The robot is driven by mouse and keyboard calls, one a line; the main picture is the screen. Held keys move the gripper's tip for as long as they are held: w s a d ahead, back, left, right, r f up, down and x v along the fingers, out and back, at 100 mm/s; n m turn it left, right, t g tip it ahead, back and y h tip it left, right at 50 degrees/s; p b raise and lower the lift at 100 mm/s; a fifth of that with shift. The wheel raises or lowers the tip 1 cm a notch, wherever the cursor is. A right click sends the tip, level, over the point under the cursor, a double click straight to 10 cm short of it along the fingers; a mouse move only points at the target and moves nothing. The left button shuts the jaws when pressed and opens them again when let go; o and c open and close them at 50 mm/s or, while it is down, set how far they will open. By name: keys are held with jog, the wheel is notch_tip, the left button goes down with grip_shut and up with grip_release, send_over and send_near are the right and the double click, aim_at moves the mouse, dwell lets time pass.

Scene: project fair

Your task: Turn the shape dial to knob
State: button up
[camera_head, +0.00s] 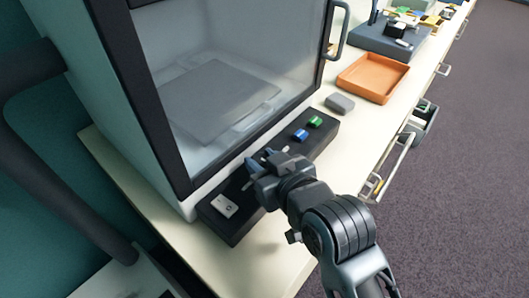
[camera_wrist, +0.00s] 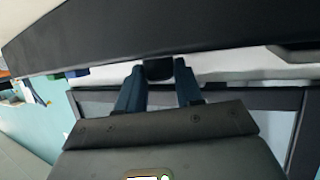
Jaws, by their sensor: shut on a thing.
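A long black control panel (camera_head: 221,225) runs along the foot of a machine with a clear door; it also fills the top of the wrist view (camera_wrist: 220,30). My gripper (camera_head: 257,166) is over the middle of the panel. In the wrist view its two blue fingers (camera_wrist: 158,80) stand on either side of a dark knob (camera_wrist: 158,68) on the panel edge, shut on it. I take this to be the shape dial. The gripper hides the dial in the head view, and I cannot read its setting.
The machine's clear door (camera_head: 220,70) is shut, with a flat plate inside. A white switch (camera_head: 224,206), a blue button (camera_head: 300,135) and a green button (camera_head: 315,122) are on the panel. A grey block (camera_head: 340,103) and an orange tray (camera_head: 373,77) lie beyond. A drawer (camera_head: 424,120) stands open at right.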

jog(key=shift+m+t+h+p, duration=0.3)
jog(key=shift+m+h+p, duration=0.15)
jog(key=shift+m+h, duration=0.2)
jog(key=o, duration=1)
jog(key=shift+o, duration=0.2)
jog(key=v, duration=0.7)
jog(key=shift+s+r+b, duration=0.15)
jog(key=shift+s+b, duration=0.2)
jog(key=shift+b, duration=0.05)
jog(key=shift+d, duration=0.1)
